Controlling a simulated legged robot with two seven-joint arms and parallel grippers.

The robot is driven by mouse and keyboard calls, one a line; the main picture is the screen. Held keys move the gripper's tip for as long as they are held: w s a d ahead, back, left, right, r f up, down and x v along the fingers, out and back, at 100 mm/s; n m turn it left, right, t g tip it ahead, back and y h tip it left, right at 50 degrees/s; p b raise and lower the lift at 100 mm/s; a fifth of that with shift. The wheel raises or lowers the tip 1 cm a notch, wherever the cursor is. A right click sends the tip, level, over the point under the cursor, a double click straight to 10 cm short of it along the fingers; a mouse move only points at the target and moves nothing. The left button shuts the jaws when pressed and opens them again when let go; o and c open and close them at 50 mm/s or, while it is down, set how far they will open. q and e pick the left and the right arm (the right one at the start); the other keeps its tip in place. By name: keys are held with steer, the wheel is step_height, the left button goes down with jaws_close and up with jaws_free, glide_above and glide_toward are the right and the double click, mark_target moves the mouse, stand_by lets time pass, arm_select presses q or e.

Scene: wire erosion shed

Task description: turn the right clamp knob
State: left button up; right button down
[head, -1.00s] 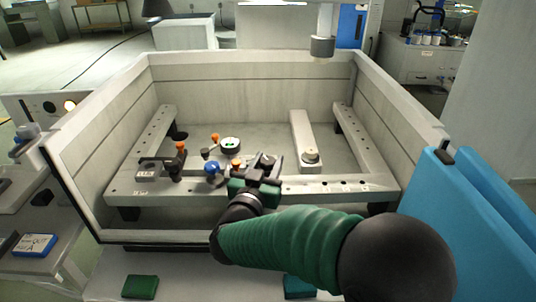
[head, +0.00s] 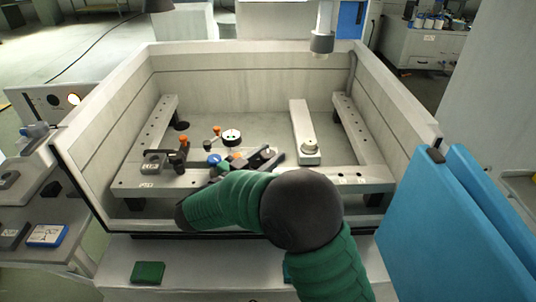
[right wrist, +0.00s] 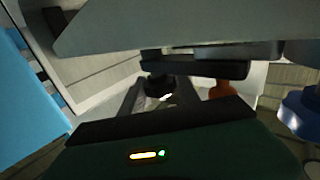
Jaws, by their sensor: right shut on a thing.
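My right gripper (head: 258,159) is low over the front rail of the fixture, its dark fingers tilted and partly behind my green forearm. It is shut at the right clamp, on what appears to be the right clamp knob (head: 237,155), an orange part that shows only in part beside the fingers. In the right wrist view an orange part (right wrist: 221,90) shows beyond a dark bar; the grip itself is hidden. The left clamp (head: 178,158) is dark with an orange knob (head: 183,139) on top. My left gripper is not in view.
A blue knob (head: 214,159) is close left of the gripper. A round black-and-white part (head: 231,137) lies behind it. The pale tank walls (head: 255,70) surround the rails. A blue panel (head: 455,225) stands at the right. The tank's rear floor has free room.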

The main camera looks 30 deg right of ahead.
steer(key=shift+r, duration=0.3)
steer(key=c, duration=1.2)
jaws_free()
steer(key=o, duration=0.3)
steer(key=shift+f, duration=0.15)
steer(key=shift+a, duration=0.1)
steer(key=v, duration=1.6)
steer(key=shift+a+p, duration=0.3)
steer(key=shift+a, duration=0.1)
steer(key=shift+f, duration=0.1)
